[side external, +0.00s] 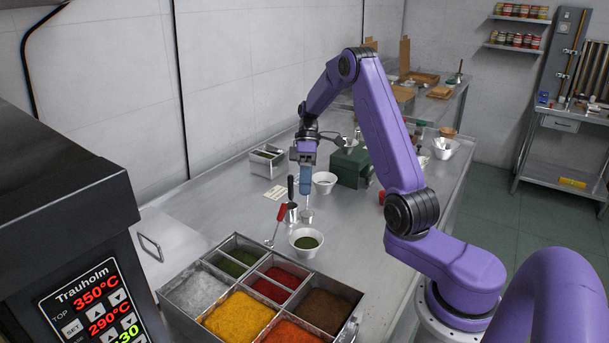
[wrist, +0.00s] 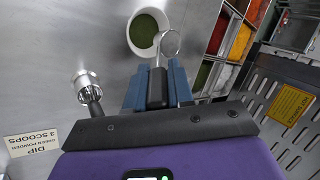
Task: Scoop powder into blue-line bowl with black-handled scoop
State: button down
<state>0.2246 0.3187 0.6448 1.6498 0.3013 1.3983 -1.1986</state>
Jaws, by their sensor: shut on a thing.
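My gripper (side external: 305,185) has blue fingers pointing down over the counter. In the wrist view its fingers (wrist: 157,88) are shut on the dark handle of a scoop (wrist: 170,42), whose round metal end shows beyond them. In the side view that metal end (side external: 307,214) is low, close to the counter. A white bowl of green powder (side external: 306,243) stands in front of it and also shows in the wrist view (wrist: 147,30). A white bowl (side external: 325,180) stands behind. I cannot make out a blue line on either. The powder tray (side external: 170,310) has several coloured compartments.
Another black-handled metal utensil (side external: 291,190) stands close left of my gripper; it also shows in the wrist view (wrist: 85,88). A red-handled utensil (side external: 281,212) is nearby. A green box (side external: 350,165) stands behind. The oven (side external: 70,220) is at left.

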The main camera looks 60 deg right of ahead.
jog(key=shift+f, duration=1.9)
jog(key=shift+s+a+r+t+h, duration=0.55)
jog(key=shift+a+t+h, duration=0.3)
jog(key=shift+h, duration=0.55)
jog(key=shift+s+a+r+t+h, duration=0.65)
jog(key=shift+a+h, duration=0.45)
jog(key=shift+h, duration=0.3)
jog(key=shift+s+a+r+t+h, duration=0.5)
jog(key=shift+a+t+h, duration=0.4)
jog(key=shift+h, duration=0.5)
jog(key=shift+s+a+f+t+h, duration=0.1)
jog(key=shift+s+a+t+h, duration=0.25)
jog(key=shift+a+h, duration=0.25)
jog(key=shift+s+a+f+t+h, duration=0.1)
jog(key=shift+s+a+t+h, duration=0.15)
jog(key=shift+a+h, duration=0.3)
jog(key=shift+s+a+f+t+h, duration=0.1)
jog(key=shift+s+a+t+h, duration=0.15)
jog(key=shift+a+t+h, duration=0.3)
jog(key=shift+s+a+f+t+h, duration=0.3)
jog(key=shift+a+h, duration=0.15)
jog(key=shift+h, duration=0.25)
jog(key=shift+s+a+f+t+h, duration=0.25)
jog(key=shift+a+t+h, duration=0.15)
jog(key=shift+h, duration=0.3)
jog(key=shift+s+a+f+t+h, duration=0.2)
jog(key=shift+s+a+t+h, duration=0.1)
jog(key=shift+a+h, duration=0.3)
jog(key=shift+h, duration=0.3)
